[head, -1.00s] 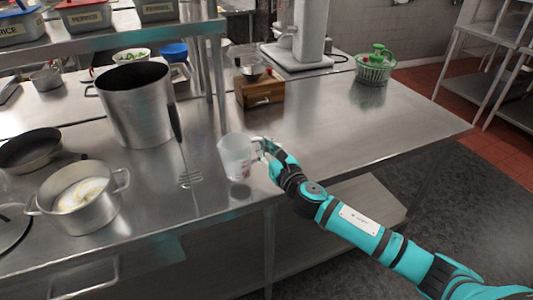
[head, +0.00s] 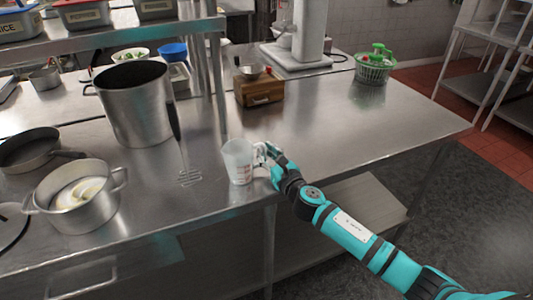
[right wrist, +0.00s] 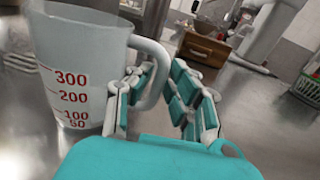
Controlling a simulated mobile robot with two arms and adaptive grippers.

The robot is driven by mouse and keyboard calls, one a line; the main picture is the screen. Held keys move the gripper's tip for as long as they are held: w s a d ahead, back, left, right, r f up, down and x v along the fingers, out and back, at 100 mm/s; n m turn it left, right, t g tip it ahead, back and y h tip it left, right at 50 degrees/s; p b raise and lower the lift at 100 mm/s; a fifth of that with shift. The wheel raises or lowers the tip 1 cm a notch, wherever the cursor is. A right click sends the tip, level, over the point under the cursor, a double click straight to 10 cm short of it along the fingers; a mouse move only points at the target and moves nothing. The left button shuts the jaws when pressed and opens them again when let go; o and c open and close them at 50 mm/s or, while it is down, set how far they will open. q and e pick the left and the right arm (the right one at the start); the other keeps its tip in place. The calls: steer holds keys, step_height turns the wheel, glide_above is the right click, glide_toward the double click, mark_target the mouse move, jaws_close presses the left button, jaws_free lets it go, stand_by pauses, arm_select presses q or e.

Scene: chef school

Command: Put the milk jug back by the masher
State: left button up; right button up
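The milk jug (head: 238,162) is a clear measuring jug with red marks. It stands upright on the steel counter, and its body and handle also show close up in the right wrist view (right wrist: 85,75). My right gripper (head: 268,155) is at the jug's handle. In the right wrist view its fingers (right wrist: 163,100) are spread, with the handle between them, nearer the left finger. My left gripper is not in view.
A tall pot (head: 138,110), a smaller pot (head: 85,212) with pale contents and a dark pan (head: 30,150) stand to the left. A wooden box (head: 260,92) and a green salad spinner (head: 373,68) stand behind. The counter's right part is clear.

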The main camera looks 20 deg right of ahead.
steer(key=shift+o, duration=0.9)
steer(key=shift+r, duration=0.25)
steer(key=s+d+b, duration=0.1)
steer(key=s, duration=1.1)
steer(key=shift+d, duration=0.25)
steer(key=shift+f, duration=0.1)
